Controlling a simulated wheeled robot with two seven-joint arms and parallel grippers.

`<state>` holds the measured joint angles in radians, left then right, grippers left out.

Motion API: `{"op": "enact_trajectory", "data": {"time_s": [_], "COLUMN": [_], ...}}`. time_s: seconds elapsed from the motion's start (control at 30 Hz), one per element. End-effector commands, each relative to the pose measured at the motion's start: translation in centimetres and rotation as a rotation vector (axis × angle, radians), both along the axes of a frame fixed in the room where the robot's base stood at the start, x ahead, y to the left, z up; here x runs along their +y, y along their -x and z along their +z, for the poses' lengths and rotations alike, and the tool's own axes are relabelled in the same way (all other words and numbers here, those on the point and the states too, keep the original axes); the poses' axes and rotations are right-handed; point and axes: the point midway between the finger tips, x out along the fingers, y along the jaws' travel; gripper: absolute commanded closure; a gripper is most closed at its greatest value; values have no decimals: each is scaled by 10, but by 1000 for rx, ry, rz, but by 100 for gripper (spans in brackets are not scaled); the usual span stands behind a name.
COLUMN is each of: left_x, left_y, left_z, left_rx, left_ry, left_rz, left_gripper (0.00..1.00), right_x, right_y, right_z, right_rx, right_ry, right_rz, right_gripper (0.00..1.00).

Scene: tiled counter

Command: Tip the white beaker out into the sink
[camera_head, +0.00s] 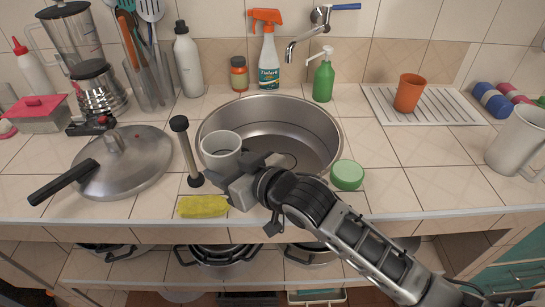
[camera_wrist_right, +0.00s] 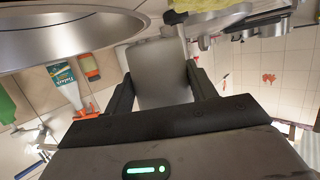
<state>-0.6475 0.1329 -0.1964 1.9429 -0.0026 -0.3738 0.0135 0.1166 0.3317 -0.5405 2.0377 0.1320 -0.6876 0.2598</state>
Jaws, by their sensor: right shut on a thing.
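The white beaker (camera_head: 220,158) is at the front-left rim of the round metal sink (camera_head: 300,128), overlapping the rim in the head view. Its open mouth faces up and it looks about upright; its contents cannot be made out. My right gripper (camera_head: 240,172) is shut on the beaker's near side. In the right wrist view the beaker (camera_wrist_right: 160,72) sits between the two fingers of the gripper (camera_wrist_right: 163,92), with the sink (camera_wrist_right: 60,35) beside it at upper left. My left gripper is not in view.
A green round tub (camera_head: 347,174) is at the sink's front right. The faucet (camera_head: 310,35), spray bottle (camera_head: 268,65) and green pump bottle (camera_head: 323,80) are behind. A pan lid (camera_head: 130,165) lies left.

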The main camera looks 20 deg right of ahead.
Motion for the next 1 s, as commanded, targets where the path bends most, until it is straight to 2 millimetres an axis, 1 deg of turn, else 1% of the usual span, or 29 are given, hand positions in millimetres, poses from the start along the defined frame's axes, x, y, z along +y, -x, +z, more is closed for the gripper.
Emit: {"op": "enact_trajectory", "data": {"time_s": [0.03,0.27,0.37,0.73,0.87,1.0], "left_x": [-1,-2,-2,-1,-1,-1], "left_y": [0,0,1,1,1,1], "left_z": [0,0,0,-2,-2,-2], "left_rx": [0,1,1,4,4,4], "left_ry": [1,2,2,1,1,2], "left_rz": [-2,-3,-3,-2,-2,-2], "left_gripper": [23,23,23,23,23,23], "right_x": [5,3,3,3,3,3], "right_y": [3,2,1,1,1,2], "right_z": [-2,-1,5,42,48,49], "right_rx": [-12,-16,-17,-18,-15,-15], "right_ry": [22,27,25,22,23,23], "right_rz": [-1,-2,-2,-2,-2,-2], "right_gripper": [78,78,78,78,78,78]}}
